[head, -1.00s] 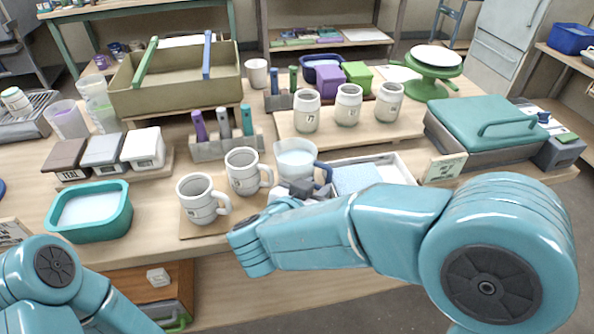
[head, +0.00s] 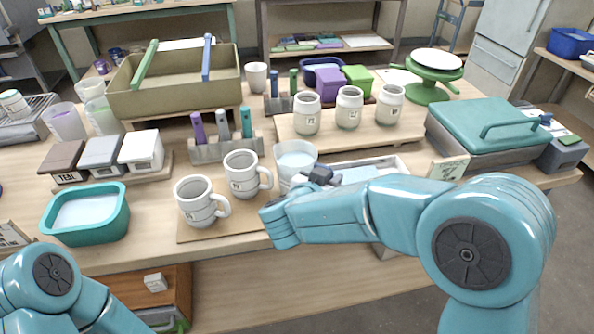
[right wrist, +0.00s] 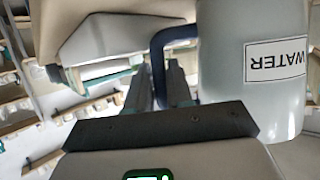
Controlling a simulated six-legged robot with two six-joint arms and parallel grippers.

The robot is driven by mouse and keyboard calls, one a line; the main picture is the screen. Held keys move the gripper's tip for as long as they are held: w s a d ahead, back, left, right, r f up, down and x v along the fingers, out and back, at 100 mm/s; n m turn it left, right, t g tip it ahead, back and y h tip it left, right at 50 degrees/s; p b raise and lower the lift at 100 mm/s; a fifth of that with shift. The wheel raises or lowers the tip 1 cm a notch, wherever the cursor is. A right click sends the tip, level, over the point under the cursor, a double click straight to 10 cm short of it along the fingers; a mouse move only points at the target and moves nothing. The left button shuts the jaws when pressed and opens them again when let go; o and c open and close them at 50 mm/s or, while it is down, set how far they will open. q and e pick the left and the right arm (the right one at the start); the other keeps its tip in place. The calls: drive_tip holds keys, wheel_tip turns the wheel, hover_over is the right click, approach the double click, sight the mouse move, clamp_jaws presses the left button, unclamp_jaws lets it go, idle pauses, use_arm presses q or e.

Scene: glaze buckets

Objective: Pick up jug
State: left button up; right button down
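The jug (head: 294,160) is a translucent, pale vessel standing on the table, right of two grey-white mugs. In the right wrist view it fills the right side (right wrist: 225,70), with a WATER label that appears upside down. Its dark blue handle (right wrist: 175,37) shows there too. My right gripper (right wrist: 160,82) has one finger on each side of the handle, close together, with the handle filling the narrow gap. In the head view my right gripper (head: 318,178) is at the jug's right side and hides most of the handle. My left gripper is out of view; only its arm shows, bottom left.
Two mugs (head: 199,202) (head: 243,175) stand on a board close left of the jug. A shallow white tray (head: 385,165) lies close to its right, partly behind my arm. A tool holder (head: 225,149) and several labelled jars (head: 306,115) stand behind. A teal tub (head: 86,225) is at left.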

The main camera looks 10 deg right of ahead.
drive_tip(key=shift+r, duration=0.15)
idle(0.3)
wheel_tip(320, 180, up, 20)
drive_tip(key=p, duration=0.6)
idle(0.5)
idle(0.3)
idle(1.3)
drive_tip(key=w+d+f+n+t+y+p, duration=0.2)
drive_tip(key=d+f+n+y+p, duration=0.3)
drive_tip(key=f, duration=0.5)
drive_tip(key=s+f+y, duration=0.1)
drive_tip(key=f, duration=0.1)
drive_tip(key=s+a+f+n+y+p, duration=0.1)
drive_tip(key=s+f+n+y, duration=0.1)
drive_tip(key=f, duration=0.1)
drive_tip(key=shift+s+a+f+t, duration=0.3)
drive_tip(key=shift+s+a+f+n, duration=0.15)
drive_tip(key=shift+s+f+n, duration=0.15)
drive_tip(key=shift+s, duration=0.05)
